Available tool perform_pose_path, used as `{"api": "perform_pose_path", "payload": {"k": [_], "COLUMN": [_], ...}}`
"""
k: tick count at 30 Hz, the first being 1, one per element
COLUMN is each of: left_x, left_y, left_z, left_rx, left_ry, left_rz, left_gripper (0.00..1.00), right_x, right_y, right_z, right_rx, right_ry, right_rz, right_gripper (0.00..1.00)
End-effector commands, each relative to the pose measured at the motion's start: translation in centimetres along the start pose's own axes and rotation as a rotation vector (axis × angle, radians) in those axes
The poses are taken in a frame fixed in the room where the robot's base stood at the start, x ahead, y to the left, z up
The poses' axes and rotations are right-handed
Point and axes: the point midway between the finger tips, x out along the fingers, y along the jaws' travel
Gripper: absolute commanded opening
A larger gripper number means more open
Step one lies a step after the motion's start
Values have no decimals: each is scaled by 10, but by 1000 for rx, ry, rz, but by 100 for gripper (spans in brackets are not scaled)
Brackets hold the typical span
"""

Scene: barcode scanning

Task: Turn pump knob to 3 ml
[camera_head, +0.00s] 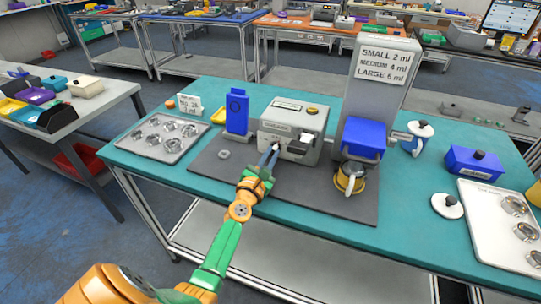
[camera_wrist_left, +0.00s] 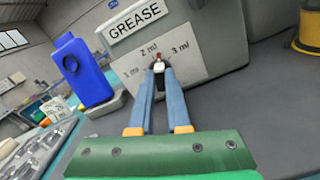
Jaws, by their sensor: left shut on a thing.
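The grey grease pump (camera_head: 296,127) stands on the dark mat, and my left gripper (camera_head: 271,155) reaches its front face. In the left wrist view its face reads GREASE (camera_wrist_left: 137,18), with a dial plate (camera_wrist_left: 187,62) marked 1 ml, 2 ml and 3 ml. The small knob (camera_wrist_left: 158,68) with a red mark sits below the 2 ml label, between the fingertips of my left gripper (camera_wrist_left: 158,80). The fingers are shut on it and partly hide it. The red mark points up, near the 2 ml label. My right gripper is not in view.
A blue container (camera_head: 237,112) stands left of the pump. To the right is a tall grey dispenser (camera_head: 382,85) with a size sign and a blue part. Metal trays (camera_head: 150,150) lie at the table's left and right ends. The dark mat's front (camera_head: 290,190) is mostly clear.

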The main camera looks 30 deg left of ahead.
Motion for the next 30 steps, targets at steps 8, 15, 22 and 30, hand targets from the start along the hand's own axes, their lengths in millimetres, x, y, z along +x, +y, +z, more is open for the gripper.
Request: {"api": "perform_pose_path", "payload": {"k": [8, 15, 22, 30], "left_x": [0, 0, 0, 0], "left_y": [-1, -1, -1, -1], "left_z": [0, 0, 0, 0], "left_rx": [260, 454, 587, 669], "left_ry": [0, 0, 0, 0], "left_rz": [0, 0, 1, 2], "left_gripper": [0, 0, 0, 0], "right_x": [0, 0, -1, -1], "right_y": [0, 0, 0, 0], "right_z": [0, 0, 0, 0], "right_rx": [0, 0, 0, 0], "right_ry": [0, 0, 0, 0], "right_rz": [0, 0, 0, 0], "right_gripper": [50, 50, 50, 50]}}
